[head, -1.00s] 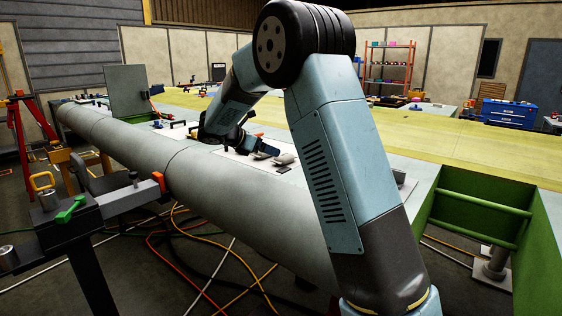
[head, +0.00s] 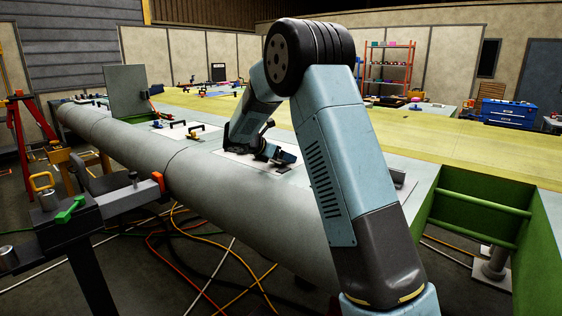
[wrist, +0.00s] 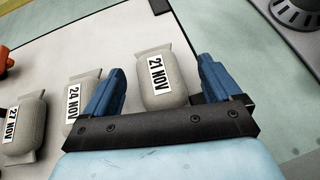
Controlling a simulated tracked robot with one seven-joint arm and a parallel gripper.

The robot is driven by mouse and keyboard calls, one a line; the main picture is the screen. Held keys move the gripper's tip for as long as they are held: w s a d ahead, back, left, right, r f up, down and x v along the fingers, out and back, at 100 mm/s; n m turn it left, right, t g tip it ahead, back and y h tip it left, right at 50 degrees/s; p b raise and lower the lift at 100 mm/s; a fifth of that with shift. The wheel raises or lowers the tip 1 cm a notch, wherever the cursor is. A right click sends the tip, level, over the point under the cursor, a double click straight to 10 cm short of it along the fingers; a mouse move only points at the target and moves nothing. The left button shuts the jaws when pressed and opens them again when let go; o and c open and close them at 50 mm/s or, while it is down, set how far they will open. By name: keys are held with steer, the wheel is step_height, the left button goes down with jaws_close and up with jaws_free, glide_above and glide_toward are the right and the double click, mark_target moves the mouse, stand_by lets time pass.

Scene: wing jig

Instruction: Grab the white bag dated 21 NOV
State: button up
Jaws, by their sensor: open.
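The white bag dated 21 NOV (wrist: 164,80) lies on a pale sheet in the wrist view, its label facing up. My gripper (wrist: 161,88) is open, with one blue finger on each side of that bag. I cannot tell whether the fingers touch it. A similar bag labelled 24 NOV (wrist: 86,88) lies just left of the left finger, which partly covers it. A bag labelled 27 NOV (wrist: 22,125) lies further left. In the head view my gripper (head: 274,154) is low over the wing surface, and the bags are mostly hidden there.
The pale sheet (wrist: 112,38) lies on the grey-green wing surface (wrist: 225,20). An orange item (wrist: 5,60) is at the left edge of the wrist view. A dark round fitting (wrist: 296,12) is at the upper right. Black handles (head: 178,124) stand on the wing further left.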

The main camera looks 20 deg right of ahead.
steer(key=c, duration=1.2)
steer(key=shift+r, duration=0.1)
